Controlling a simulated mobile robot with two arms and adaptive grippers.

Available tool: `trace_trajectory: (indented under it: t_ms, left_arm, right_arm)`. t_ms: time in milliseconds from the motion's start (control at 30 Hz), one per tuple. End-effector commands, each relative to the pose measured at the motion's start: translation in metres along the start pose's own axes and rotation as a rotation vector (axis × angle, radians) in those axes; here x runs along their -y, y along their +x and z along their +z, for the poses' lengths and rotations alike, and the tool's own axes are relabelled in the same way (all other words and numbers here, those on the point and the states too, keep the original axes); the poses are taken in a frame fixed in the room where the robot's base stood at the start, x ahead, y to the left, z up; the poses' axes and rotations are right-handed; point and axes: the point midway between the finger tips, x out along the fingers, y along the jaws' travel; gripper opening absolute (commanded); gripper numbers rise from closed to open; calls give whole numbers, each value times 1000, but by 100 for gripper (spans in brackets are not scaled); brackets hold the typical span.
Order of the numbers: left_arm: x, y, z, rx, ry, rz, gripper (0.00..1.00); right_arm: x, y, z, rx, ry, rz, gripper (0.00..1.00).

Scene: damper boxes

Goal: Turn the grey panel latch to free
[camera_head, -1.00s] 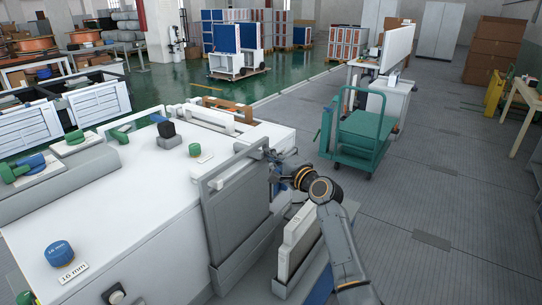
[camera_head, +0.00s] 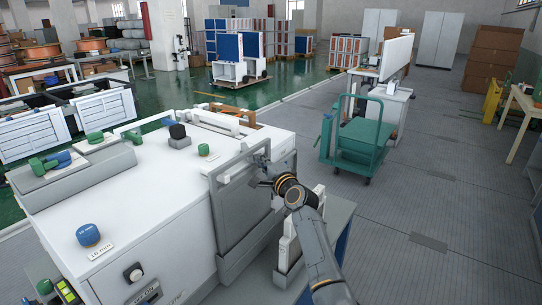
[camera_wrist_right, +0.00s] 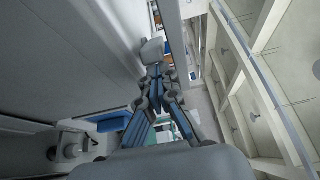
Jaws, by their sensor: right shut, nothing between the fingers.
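The grey panel (camera_head: 238,205) stands upright in a grey frame on the side of the white cabinet. A small grey latch-like part (camera_head: 262,158) shows at its upper right corner, partly hidden and too small to read its angle. My right gripper (camera_head: 258,182) is shut and empty, close to the panel's upper right part. In the right wrist view the gripper's fingers (camera_wrist_right: 154,76) are together, with a light grey block (camera_wrist_right: 152,50) just beyond their tips. I cannot tell whether they touch it. My left gripper is not in view.
On the white cabinet top (camera_head: 150,205) are a blue knob (camera_head: 88,235), a green knob (camera_head: 203,150) and a black knob (camera_head: 178,131). A white panel (camera_head: 290,240) stands right of the grey one, below my arm.

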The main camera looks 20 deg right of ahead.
Motion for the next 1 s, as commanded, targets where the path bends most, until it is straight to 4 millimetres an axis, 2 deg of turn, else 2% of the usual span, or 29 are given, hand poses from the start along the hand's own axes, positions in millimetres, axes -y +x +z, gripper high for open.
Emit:
trace_trajectory:
  t_ms: [100,367,1000]
  left_arm:
    - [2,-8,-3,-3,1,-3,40]
    - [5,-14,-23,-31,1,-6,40]
    - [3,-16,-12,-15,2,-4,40]
  right_arm:
    - [2,0,11,1,1,1,0]
    - [0,0,27,1,1,1,0]
    - [0,6,40,0,-1,0,0]
